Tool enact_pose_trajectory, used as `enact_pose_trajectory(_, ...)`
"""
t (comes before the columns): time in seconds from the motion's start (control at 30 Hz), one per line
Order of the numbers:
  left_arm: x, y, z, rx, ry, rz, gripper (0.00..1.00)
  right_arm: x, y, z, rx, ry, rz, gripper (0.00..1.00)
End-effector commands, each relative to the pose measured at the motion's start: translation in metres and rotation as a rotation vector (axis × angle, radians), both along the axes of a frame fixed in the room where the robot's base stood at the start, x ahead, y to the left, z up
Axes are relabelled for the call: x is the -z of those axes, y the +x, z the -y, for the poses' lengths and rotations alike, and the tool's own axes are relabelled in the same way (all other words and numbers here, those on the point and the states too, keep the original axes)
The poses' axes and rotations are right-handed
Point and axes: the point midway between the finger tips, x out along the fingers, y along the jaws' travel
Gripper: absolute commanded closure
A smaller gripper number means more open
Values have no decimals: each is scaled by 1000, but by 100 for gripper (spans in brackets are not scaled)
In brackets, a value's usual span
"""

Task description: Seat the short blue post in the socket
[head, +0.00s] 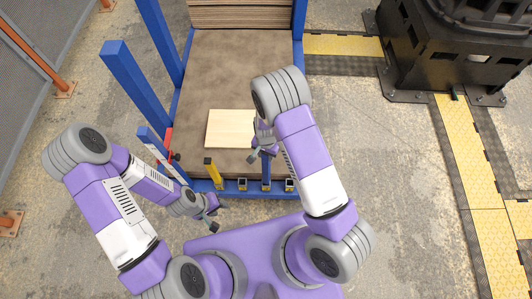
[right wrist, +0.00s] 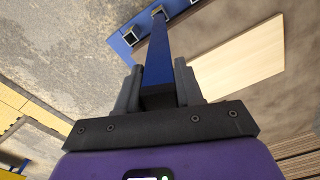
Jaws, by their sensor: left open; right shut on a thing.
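The short blue post (head: 266,169) is upright in my right gripper (head: 264,152), which is shut on its upper part. In the right wrist view the blue post (right wrist: 158,55) runs away from between the fingers of the right gripper (right wrist: 158,90). Its far end lines up with a square socket (right wrist: 158,12) on the blue front rail. I cannot tell whether its end is inside the socket or just above it. My left gripper (head: 212,215) is open and empty, in front of the rail.
A yellow post (head: 213,172) stands on the rail to the left. A pale wooden board (head: 230,128) lies on the brown deck (head: 215,70) behind. Tall blue uprights (head: 128,82) and a red part (head: 168,140) stand on the left. A board stack (head: 240,14) is at the back.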

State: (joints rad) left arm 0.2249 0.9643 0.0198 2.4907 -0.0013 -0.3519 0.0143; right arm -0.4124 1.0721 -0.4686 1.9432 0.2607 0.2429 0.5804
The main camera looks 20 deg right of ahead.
Motion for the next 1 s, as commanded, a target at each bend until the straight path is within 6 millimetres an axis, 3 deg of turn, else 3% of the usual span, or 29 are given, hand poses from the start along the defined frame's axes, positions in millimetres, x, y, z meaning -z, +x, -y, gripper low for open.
enact_pose_trajectory(0.03, -1, 0, 0, 0, 0, 0, 57, -1, 0, 0, 0, 1, 1, 61)
enact_pose_trajectory(0.2, -1, 0, 0, 0, 0, 0, 57, -1, 0, 0, 0, 1, 1, 38)
enact_pose_trajectory(0.57, -5, 0, 0, 0, 0, 0, 57, -7, 0, 0, -1, 0, 1, 38)
enact_pose_trajectory(0.67, -14, 0, 0, 0, 0, 0, 57, -20, 1, -1, -1, 1, 2, 38)
enact_pose_trajectory(1.0, -37, 0, 0, 0, 0, 0, 57, -97, 1, -1, -1, 1, 3, 38)
